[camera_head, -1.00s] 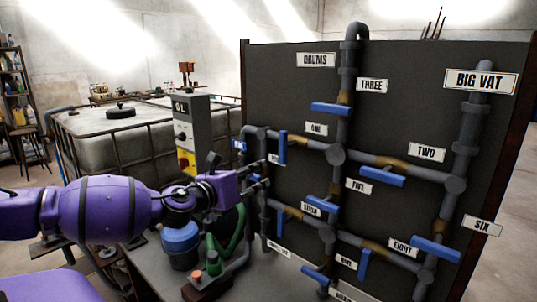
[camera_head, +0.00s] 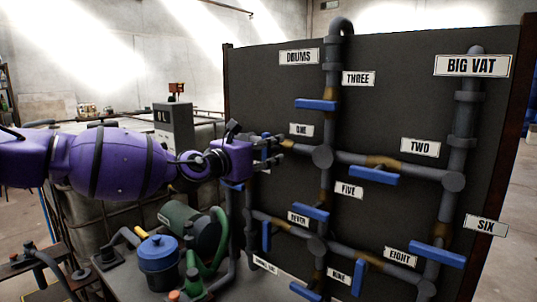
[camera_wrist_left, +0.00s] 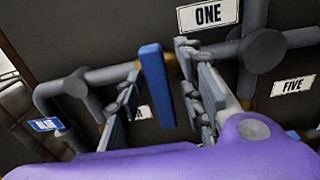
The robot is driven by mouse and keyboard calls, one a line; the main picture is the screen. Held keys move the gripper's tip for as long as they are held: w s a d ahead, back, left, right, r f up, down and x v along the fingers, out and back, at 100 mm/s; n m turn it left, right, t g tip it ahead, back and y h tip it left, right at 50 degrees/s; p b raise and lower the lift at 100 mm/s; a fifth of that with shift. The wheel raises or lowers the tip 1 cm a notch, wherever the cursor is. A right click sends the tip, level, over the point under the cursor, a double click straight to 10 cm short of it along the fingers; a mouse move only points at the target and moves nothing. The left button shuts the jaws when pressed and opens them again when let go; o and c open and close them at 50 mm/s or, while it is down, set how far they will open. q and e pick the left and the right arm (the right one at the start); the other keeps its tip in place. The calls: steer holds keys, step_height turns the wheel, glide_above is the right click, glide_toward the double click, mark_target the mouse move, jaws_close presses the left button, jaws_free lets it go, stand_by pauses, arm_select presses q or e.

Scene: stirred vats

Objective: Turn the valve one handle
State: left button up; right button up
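The valve one handle is a blue bar (camera_wrist_left: 157,88) in the left wrist view, set across the grey pipe left of the ONE sign (camera_wrist_left: 208,14). It stands near upright, leaning slightly. My left gripper (camera_head: 272,149) is at this handle in the head view and mostly hides it. In the left wrist view its two grey fingers (camera_wrist_left: 160,80) are apart, one on each side of the handle. A gap shows on both sides, so I see no grip on it. My right gripper is not in view.
The dark panel (camera_head: 420,110) carries other blue handles, such as the one at TWO (camera_head: 374,176) and the one under THREE (camera_head: 316,105). A blue pot (camera_head: 158,257) and a green pump (camera_head: 192,232) stand below my left arm.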

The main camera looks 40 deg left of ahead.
arm_select(q)
steer(key=shift+r, duration=0.1)
jaws_close()
